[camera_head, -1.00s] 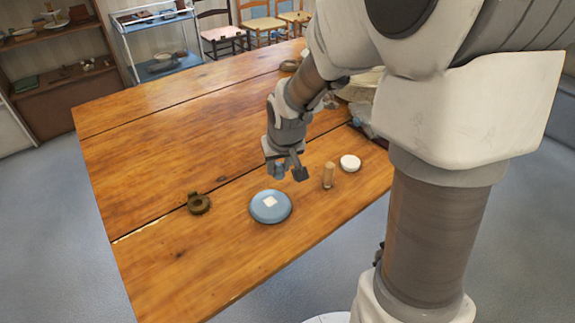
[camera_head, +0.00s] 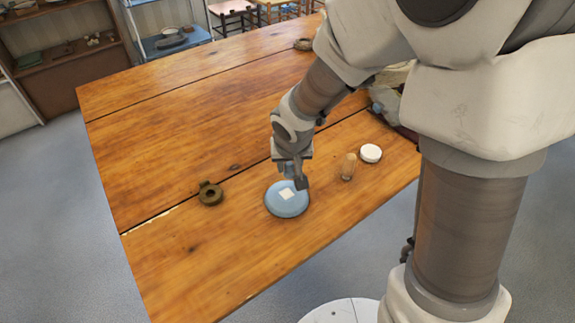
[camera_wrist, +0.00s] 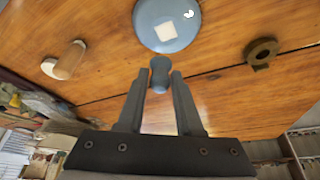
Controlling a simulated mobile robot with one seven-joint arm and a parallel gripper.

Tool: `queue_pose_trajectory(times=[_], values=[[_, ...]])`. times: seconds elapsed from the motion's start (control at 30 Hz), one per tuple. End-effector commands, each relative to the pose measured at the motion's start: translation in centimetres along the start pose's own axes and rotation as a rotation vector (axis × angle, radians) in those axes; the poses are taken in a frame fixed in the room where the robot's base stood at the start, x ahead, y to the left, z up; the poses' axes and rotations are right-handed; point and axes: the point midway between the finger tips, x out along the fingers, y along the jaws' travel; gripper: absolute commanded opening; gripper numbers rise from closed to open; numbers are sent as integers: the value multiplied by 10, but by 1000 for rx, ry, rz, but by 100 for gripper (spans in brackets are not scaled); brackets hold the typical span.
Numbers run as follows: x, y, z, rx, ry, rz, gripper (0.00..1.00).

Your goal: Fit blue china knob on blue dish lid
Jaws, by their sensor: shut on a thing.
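The blue dish lid (camera_head: 287,206) lies on the wooden table with a white square patch (camera_head: 287,194) on its top. It also shows at the top of the wrist view (camera_wrist: 150,32). My gripper (camera_head: 296,180) is just behind the lid's far edge in the head view. In the wrist view my gripper (camera_wrist: 160,80) is shut on the blue china knob (camera_wrist: 160,72), which sticks out between the fingertips. The knob appears apart from the patch. In the head view I cannot make the knob out clearly from the fingers.
A brass-brown ring-shaped object (camera_head: 210,193) lies left of the lid. Cluttered items (camera_head: 388,90) sit at the table's right edge. The left of the table is clear.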

Motion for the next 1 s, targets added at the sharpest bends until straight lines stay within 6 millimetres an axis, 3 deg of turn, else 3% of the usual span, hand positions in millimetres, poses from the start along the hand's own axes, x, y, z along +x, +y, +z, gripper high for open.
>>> queue_pose_trajectory(times=[0.57, 1.0], values=[[2, -6, 2, -5, 2, -4, 0], [35, -6, 16, -6, 2, -4, 0]])
